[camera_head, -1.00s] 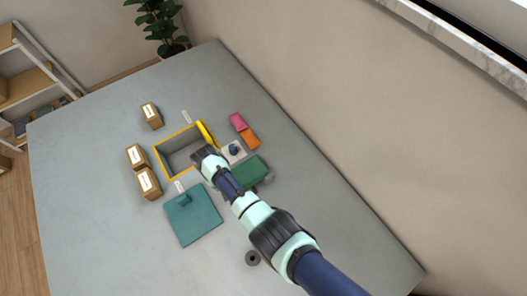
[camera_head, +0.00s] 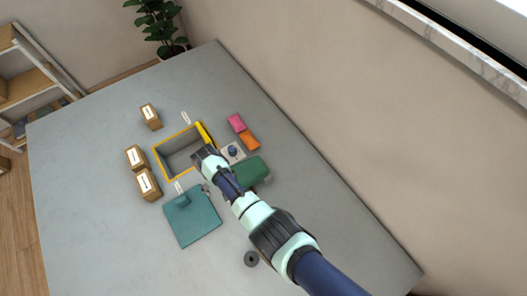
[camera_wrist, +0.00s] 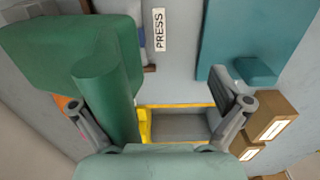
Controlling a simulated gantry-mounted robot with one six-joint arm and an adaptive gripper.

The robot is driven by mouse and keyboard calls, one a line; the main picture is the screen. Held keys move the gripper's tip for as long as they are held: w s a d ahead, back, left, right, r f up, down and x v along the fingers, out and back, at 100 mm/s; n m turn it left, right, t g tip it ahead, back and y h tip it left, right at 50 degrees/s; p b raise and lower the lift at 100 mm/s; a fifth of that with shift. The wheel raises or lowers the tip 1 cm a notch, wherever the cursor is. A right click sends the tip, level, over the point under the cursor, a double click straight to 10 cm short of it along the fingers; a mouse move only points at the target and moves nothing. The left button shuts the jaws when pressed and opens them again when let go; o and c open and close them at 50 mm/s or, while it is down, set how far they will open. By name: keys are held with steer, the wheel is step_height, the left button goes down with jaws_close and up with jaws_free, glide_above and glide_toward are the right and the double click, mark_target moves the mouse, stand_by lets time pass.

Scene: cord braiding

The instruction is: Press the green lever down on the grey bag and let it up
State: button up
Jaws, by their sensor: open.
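My gripper (camera_head: 207,158) is open. In the wrist view my gripper (camera_wrist: 165,85) has its right finger well apart from the lever; whether the left finger touches it I cannot tell. I cannot make out the grey bag; the lever and body may hide it.
A yellow-rimmed grey bin (camera_head: 167,176) lies beyond my gripper. A teal board (camera_head: 194,222) lies below it. Boxes (camera_head: 136,156) stand left; pink (camera_head: 236,122) and orange (camera_head: 249,140) blocks lie right. A PRESS label (camera_wrist: 159,31) lies on the table. The near-left table is clear.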

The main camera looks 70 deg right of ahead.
step_height(320, 180, up, 4)
steer(key=p, duration=0.3)
steer(key=shift+r, duration=0.2)
step_height(320, 180, up, 10)
steer(key=p, duration=1)
